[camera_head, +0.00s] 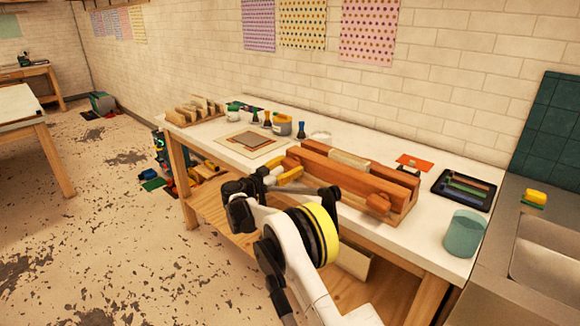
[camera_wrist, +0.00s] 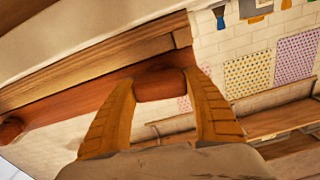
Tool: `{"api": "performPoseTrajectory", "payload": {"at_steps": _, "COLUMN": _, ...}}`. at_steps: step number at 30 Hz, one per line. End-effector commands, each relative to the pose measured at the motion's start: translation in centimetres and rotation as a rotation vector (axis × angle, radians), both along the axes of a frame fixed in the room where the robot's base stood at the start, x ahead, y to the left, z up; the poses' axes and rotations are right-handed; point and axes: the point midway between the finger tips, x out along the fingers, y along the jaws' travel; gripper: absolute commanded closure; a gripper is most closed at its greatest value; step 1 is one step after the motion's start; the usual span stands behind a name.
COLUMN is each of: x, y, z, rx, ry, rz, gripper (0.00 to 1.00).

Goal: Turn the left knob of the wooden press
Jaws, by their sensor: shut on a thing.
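The wooden press (camera_head: 345,178) lies along the worktop, a reddish-brown clamp with long beams. Its right knob (camera_head: 378,203) sticks out of the front beam, clear of my gripper. My gripper (camera_head: 290,170) is at the press's left end, with its yellow fingers at the front beam. In the wrist view, the left knob (camera_wrist: 160,86) is a rounded reddish-brown block between my two fingers, and my gripper (camera_wrist: 162,78) is shut on it. The other knob shows at the left edge of the wrist view (camera_wrist: 11,130). My arm and hand partly hide the left knob in the head view.
Behind the press are a white dish (camera_head: 320,136) and an orange sheet (camera_head: 414,162).

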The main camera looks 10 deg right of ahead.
Motion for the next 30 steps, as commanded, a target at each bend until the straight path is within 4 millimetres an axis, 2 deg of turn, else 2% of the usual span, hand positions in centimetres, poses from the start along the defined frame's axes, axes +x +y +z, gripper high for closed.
{"api": "performPoseTrajectory", "payload": {"at_steps": 1, "x": -0.1, "y": 0.1, "z": -0.1, "rx": 0.002, "ry": 0.001, "rz": -0.001, "gripper": 0.72}}
{"api": "performPoseTrajectory", "payload": {"at_steps": 2, "x": -0.1, "y": 0.1, "z": -0.1, "rx": 0.002, "ry": 0.001, "rz": -0.001, "gripper": 0.36}}
{"api": "performPoseTrajectory", "payload": {"at_steps": 3, "x": 0.0, "y": 0.1, "z": -0.1, "rx": 0.002, "ry": 0.001, "rz": -0.001, "gripper": 0.24}}
{"api": "performPoseTrajectory", "payload": {"at_steps": 4, "x": -0.1, "y": 0.1, "z": -0.1, "rx": 0.002, "ry": 0.001, "rz": -0.001, "gripper": 0.19}}
{"api": "performPoseTrajectory", "payload": {"at_steps": 12, "x": 0.0, "y": 0.1, "z": -0.1, "rx": 0.0, "ry": 0.001, "rz": 0.0, "gripper": 0.19}}
{"api": "performPoseTrajectory", "payload": {"at_steps": 16, "x": -0.5, "y": 0.7, "z": 0.0, "rx": 0.0, "ry": 0.001, "rz": 0.001, "gripper": 0.19}}
{"api": "performPoseTrajectory", "payload": {"at_steps": 30, "x": -6.0, "y": 8.3, "z": 0.0, "rx": 0.001, "ry": 0.002, "rz": 0.002, "gripper": 0.19}}
